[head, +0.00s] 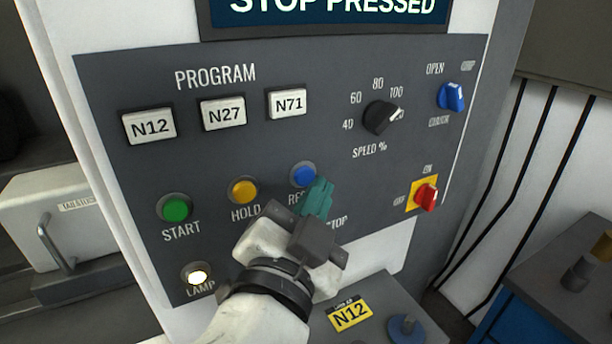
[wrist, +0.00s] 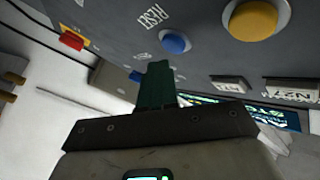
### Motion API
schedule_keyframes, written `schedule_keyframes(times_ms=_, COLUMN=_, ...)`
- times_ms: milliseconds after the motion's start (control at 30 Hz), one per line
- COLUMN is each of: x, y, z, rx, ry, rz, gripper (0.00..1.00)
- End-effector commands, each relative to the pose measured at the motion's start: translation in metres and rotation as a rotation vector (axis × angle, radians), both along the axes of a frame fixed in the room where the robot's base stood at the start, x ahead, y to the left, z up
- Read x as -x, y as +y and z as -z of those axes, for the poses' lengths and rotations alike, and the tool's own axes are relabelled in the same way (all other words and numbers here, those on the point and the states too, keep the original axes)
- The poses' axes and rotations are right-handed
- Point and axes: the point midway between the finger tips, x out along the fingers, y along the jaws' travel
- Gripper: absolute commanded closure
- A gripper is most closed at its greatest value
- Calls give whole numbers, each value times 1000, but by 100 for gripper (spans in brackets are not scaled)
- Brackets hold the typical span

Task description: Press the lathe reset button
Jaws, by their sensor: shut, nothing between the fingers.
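The blue reset button (head: 303,175) is on the dark control panel (head: 225,155), right of the yellow hold button. In the head view my gripper partly hides its label. In the wrist view the button (wrist: 174,42) shows with its RESET label, just beyond my fingertips and a little to the right. My gripper (head: 320,187) is shut and empty, its teal fingers together just below and right of the button in the head view. The fingers also show in the wrist view (wrist: 158,70). I cannot tell whether they touch the panel.
The yellow hold button (head: 243,190) and green start button (head: 174,207) are to the left. A speed dial (head: 381,117), blue knob (head: 451,96) and red switch (head: 426,197) are to the right. The screen (head: 330,8) reads STOP PRESSED. The lamp (head: 196,275) is lit.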

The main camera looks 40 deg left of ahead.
Motion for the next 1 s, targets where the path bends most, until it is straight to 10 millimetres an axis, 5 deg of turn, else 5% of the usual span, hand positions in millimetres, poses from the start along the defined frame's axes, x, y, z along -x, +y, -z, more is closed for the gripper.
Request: schedule_keyframes(times_ms=1000, x=-3, y=8, z=0, rx=0, ry=0, rz=0, gripper=100)
